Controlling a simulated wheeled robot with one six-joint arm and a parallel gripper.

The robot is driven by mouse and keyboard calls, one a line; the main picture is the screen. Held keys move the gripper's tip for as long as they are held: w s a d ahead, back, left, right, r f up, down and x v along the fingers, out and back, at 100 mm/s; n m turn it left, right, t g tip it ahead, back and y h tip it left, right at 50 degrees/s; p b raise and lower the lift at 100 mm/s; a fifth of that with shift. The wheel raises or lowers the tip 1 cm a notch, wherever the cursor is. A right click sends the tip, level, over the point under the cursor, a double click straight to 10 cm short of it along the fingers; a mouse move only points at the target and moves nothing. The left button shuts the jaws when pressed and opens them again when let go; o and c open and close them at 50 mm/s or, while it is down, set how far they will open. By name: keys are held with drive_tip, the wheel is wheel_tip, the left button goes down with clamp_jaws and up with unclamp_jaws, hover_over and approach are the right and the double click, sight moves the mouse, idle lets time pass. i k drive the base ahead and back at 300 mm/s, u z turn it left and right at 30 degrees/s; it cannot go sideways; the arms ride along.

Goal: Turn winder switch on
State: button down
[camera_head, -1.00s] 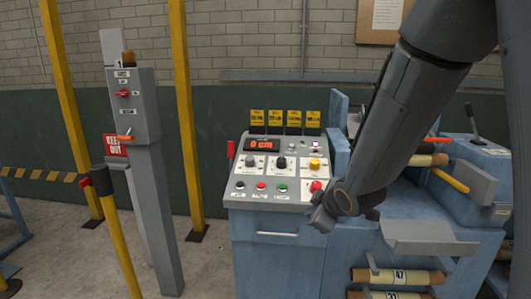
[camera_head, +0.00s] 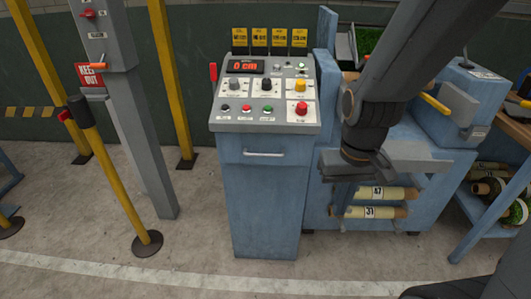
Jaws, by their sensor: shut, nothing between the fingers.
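The blue console (camera_head: 262,180) stands in the middle of the head view. Its sloped grey control panel (camera_head: 228,118) carries a red "0 CM" display (camera_head: 244,66), dark rotary knobs (camera_head: 235,84) (camera_head: 266,83), a yellow knob (camera_head: 300,86), a large red button (camera_head: 301,108) and a row of small buttons, one of them green (camera_head: 267,108). The labels are too small to read, so I cannot tell which control is the winder switch. My gripper (camera_head: 346,188) is shut and empty, pointing down to the right of the console, apart from the panel.
A blue machine (camera_head: 430,195) with numbered rolls (camera_head: 381,193) stands right of the console. Floor in front is clear.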

sight(301, 110)
drive_tip(key=u, duration=0.05)
drive_tip(key=k, duration=0.5)
drive_tip(key=z, duration=0.65)
drive_tip(key=i, duration=1.05)
drive_tip(key=u, duration=0.45)
